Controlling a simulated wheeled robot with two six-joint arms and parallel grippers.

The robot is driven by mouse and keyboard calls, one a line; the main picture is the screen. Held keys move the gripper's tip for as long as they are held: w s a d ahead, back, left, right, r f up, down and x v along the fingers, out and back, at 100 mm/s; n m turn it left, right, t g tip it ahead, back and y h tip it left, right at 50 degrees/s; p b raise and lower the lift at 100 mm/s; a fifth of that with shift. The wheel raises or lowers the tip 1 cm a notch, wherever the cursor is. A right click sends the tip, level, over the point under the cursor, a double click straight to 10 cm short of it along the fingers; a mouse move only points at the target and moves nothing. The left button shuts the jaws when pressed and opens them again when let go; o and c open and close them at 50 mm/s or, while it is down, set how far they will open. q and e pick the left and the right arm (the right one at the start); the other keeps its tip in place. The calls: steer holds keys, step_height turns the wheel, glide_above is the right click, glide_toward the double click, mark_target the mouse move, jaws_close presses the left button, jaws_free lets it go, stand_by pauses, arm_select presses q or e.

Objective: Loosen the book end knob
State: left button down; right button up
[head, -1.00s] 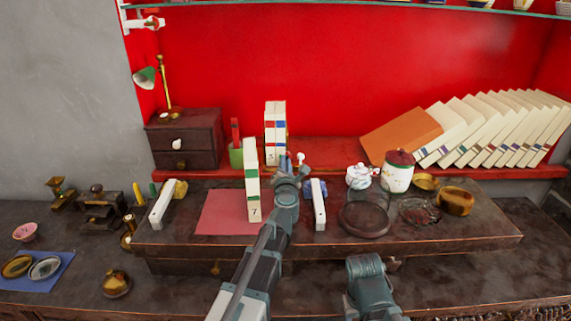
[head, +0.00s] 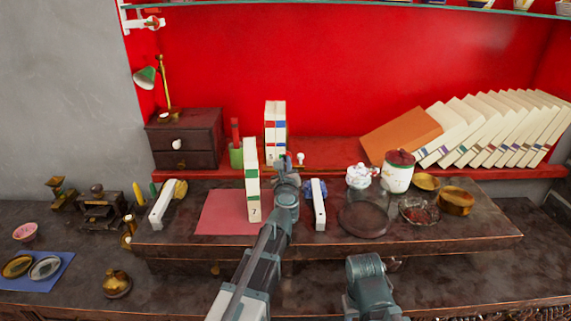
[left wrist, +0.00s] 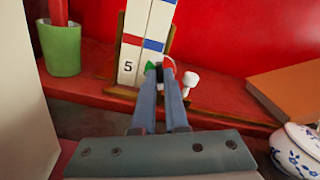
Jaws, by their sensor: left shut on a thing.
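The book end (left wrist: 122,91) is a wooden frame around white books (left wrist: 146,40) with red and blue stripes, one marked 5. The books stand upright on the red shelf and also show in the head view (head: 275,133). My left gripper (left wrist: 160,72) reaches the lower right of the books, its fingers close together. It is shut on the book end knob (left wrist: 168,62); only a white rim with red and green marks shows around the fingertips. A small white peg (left wrist: 190,79) stands just right of the fingers, apart from them.
A green cup (left wrist: 61,47) stands left of the books. A tall white book (head: 252,190) marked 7 stands on the red mat (head: 220,211) beside my left arm. A white teapot (head: 360,177) and a lidded jar (head: 398,177) stand to the right.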

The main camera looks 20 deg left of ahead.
arm_select(q)
steer(key=shift+n, duration=1.9)
steer(key=c, duration=0.9)
jaws_free()
steer(key=shift+c, duration=0.2)
